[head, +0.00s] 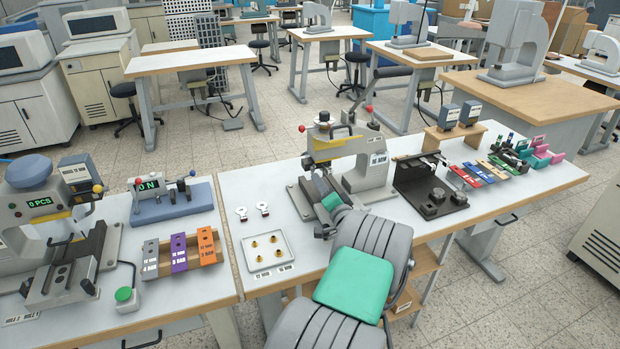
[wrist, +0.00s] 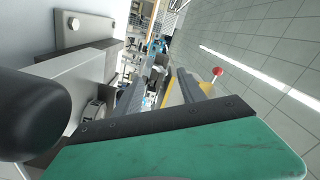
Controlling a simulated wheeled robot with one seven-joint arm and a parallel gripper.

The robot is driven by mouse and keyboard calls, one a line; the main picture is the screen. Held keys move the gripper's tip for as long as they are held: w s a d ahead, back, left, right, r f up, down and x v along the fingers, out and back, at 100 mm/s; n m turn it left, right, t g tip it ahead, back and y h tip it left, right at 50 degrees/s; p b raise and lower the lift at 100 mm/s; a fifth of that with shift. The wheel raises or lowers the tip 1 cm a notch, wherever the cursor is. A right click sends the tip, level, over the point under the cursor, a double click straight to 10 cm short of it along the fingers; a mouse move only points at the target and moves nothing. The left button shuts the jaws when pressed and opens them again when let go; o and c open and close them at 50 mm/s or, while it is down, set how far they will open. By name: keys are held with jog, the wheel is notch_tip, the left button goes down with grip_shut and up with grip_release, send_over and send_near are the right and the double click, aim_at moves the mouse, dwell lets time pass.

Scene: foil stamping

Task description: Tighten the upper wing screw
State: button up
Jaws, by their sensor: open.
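The foil stamping press (head: 362,172) stands on the middle bench, with a yellow strip and a red ball knob (head: 301,128). I cannot make out the upper wing screw for certain in either view. A yellow part and a red ball (wrist: 217,71) lie beyond the right finger. In the head view my arm reaches over the bench front to the press's left side, low by its base; the fingertips are hidden there.
A white tray (head: 245,262) with several brass pieces lies left of my arm. A black fixture (head: 428,205) and colored blocks (head: 478,172) stand to the right. Close on the wrist view's left are a grey block (wrist: 72,95) and a dark rounded part (wrist: 35,115).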

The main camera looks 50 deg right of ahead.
aim_at(314, 171)
jog(key=p+x, duration=0.1)
jog(key=x, duration=0.6)
jog(key=shift+s+d, duration=0.25)
jog(key=shift+d, duration=0.05)
jog(key=shift+r, duration=0.1)
grip_shut()
